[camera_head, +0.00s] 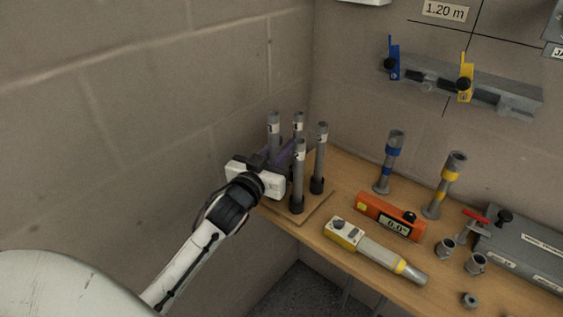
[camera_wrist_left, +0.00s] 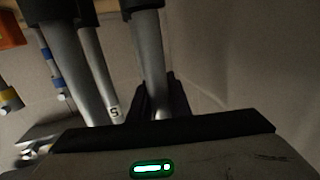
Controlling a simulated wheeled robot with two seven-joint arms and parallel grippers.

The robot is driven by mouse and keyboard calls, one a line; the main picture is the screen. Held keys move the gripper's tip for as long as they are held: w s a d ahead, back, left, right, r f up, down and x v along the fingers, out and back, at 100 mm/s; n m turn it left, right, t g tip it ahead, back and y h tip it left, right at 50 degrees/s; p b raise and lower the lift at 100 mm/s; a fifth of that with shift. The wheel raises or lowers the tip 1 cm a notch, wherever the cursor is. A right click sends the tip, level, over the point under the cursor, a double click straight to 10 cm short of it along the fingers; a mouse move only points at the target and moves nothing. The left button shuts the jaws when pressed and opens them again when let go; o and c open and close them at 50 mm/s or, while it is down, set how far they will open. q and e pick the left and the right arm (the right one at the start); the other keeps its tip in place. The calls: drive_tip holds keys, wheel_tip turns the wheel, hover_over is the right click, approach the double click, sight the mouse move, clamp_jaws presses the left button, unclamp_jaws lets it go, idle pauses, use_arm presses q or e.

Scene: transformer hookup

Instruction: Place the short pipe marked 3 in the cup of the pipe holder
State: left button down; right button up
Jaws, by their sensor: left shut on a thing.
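Several grey pipes with white labels stand upright in black cups on a wooden board (camera_head: 299,216) at the table's left corner. They include a back-left pipe (camera_head: 274,124), a front pipe (camera_head: 298,172) and a right pipe (camera_head: 320,152). My left gripper (camera_head: 286,155) reaches among them and is shut on a pipe (camera_wrist_left: 149,50), whose far end meets a black cup in the wrist view. That pipe's number is hidden; it seems to be one at the back. Beside it, a pipe (camera_wrist_left: 96,75) bears what looks like a 5. I cannot pick out the 3. My right gripper is not in view.
A grey wall holder (camera_head: 510,92) carries blue and yellow clamps. Blue-banded (camera_head: 391,160) and yellow-banded (camera_head: 443,184) pieces, an orange level (camera_head: 385,215), a yellow-grey tool (camera_head: 370,248) and a grey case (camera_head: 525,245) occupy the table. The wall is close on the left.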

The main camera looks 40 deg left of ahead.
use_arm(q)
drive_tip(key=shift+f, duration=1.75)
drive_tip(key=shift+f+b, duration=0.1)
drive_tip(key=shift+b, duration=0.2)
drive_tip(key=c, duration=1.6)
unclamp_jaws()
drive_tip(key=shift+f, duration=0.1)
drive_tip(key=shift+c, duration=0.2)
drive_tip(key=s+d, duration=0.2)
drive_tip(key=s, duration=1)
drive_tip(key=s+d+f+m+g+h, duration=0.1)
drive_tip(key=s+d+f+g, duration=0.2)
drive_tip(key=f, duration=0.6)
drive_tip(key=s+d+f+m+g+h, duration=0.1)
drive_tip(key=s+d+f+g+h, duration=0.1)
drive_tip(key=s+d+f, duration=0.6)
drive_tip(key=s+d+f+m+g+h, duration=0.2)
drive_tip(key=s+d+f+g, duration=0.2)
drive_tip(key=f, duration=0.6)
drive_tip(key=s+d, duration=0.1)
drive_tip(key=d, duration=0.1)
drive_tip(key=shift+s+d+f, duration=0.15)
drive_tip(key=shift+d+f, duration=0.15)
drive_tip(key=shift+f, duration=0.1)
